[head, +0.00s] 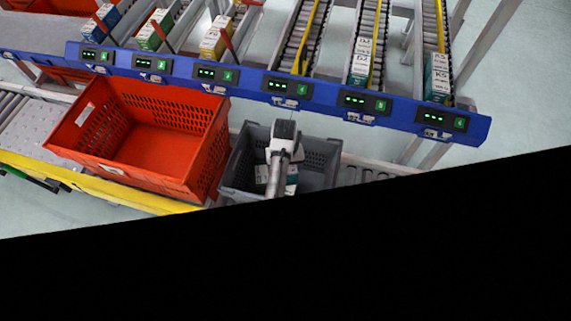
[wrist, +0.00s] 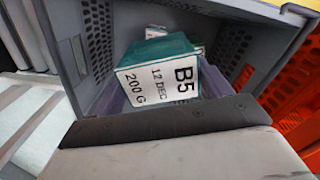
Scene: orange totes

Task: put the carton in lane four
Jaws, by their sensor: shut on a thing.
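My gripper (head: 281,165) reaches down into the grey tote (head: 325,174) and is shut on a carton. A teal carton with a white label (wrist: 160,82) reading "B5, 12 DEC, 200 G" shows close beyond my gripper's dark finger (wrist: 160,122) in the wrist view. Purple surfaces show beside and below it. White and teal carton faces (head: 292,180) show around my gripper in the head view. The grip itself is hidden. Sloping roller lanes end at a blue rail (head: 240,82); the fourth from the left (head: 293,55) shows bare rollers. The lane marks are too small to read surely.
A large orange tote (head: 150,140), empty, stands left of the grey tote. Cartons stand at the ends of the other lanes, such as a white and teal one (head: 437,77) at far right. The rail carries green-lit displays. Black fills the lower head view.

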